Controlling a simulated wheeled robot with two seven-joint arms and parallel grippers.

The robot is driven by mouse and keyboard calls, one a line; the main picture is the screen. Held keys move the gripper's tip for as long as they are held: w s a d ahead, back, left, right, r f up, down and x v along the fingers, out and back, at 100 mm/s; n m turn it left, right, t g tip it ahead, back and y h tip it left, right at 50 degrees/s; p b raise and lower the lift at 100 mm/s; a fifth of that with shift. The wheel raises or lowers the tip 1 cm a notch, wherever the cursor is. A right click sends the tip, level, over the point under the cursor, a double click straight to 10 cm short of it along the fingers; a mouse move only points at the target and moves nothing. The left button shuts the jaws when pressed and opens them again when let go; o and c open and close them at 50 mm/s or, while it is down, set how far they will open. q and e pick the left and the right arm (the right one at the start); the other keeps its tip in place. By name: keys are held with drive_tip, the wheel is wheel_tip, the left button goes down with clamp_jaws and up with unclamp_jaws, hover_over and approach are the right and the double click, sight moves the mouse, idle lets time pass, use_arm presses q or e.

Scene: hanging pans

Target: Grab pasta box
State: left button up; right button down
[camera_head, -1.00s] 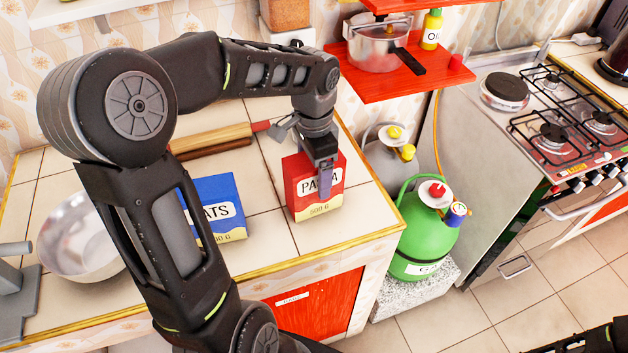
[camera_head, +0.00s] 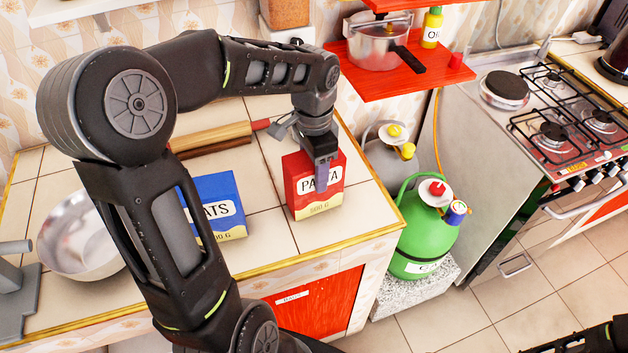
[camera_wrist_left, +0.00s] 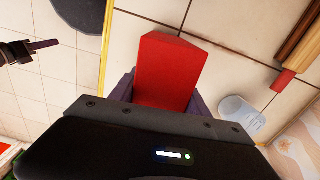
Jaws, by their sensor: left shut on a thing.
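The red pasta box (camera_head: 301,199) stands upright on the tiled counter near its right front corner, with a white label and a yellow base. My left gripper (camera_head: 321,178) comes down over it from above and is shut on it. One finger lies across the front of the box. In the left wrist view, the red top of the pasta box (camera_wrist_left: 168,66) sits between the two fingers. The box appears still on the counter.
A blue oats box (camera_head: 222,200) stands left of the pasta box. A rolling pin (camera_head: 212,136) lies behind. A metal bowl (camera_head: 75,240) is at the left. A red shelf (camera_head: 385,85) with a pot is at the back right. A green gas bottle (camera_head: 422,238) stands beside the counter.

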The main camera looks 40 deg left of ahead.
use_arm(q)
clamp_jaws()
idle(0.5)
